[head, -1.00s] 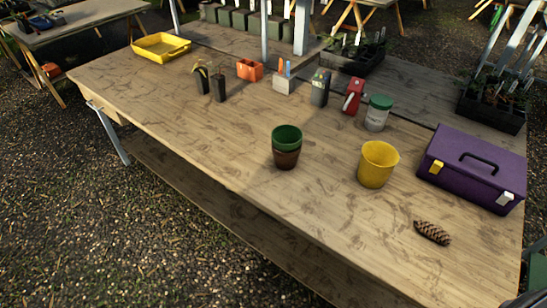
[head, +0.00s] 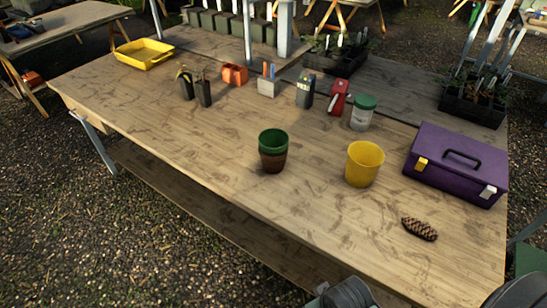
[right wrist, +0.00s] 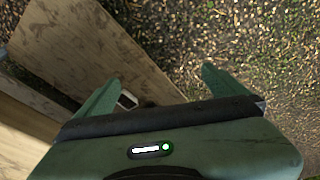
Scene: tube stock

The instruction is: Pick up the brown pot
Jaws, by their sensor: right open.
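The brown pot (head: 273,161) stands upright on the wooden bench, left of the yellow pot. A green pot (head: 273,140) sits in its top, so only the brown pot's lower part shows. In the right wrist view my right gripper (right wrist: 161,76) is open, with its two green fingers wide apart and nothing between them. It faces gravel ground and wooden boards, and the brown pot is not seen there. My left gripper is in neither view.
On the bench (head: 190,140) stand a yellow pot (head: 363,165), a purple toolbox (head: 456,165), a pine cone (head: 420,229), a green-lidded jar (head: 362,113) and a yellow tray (head: 145,54). The bench is clear in front and left of the brown pot.

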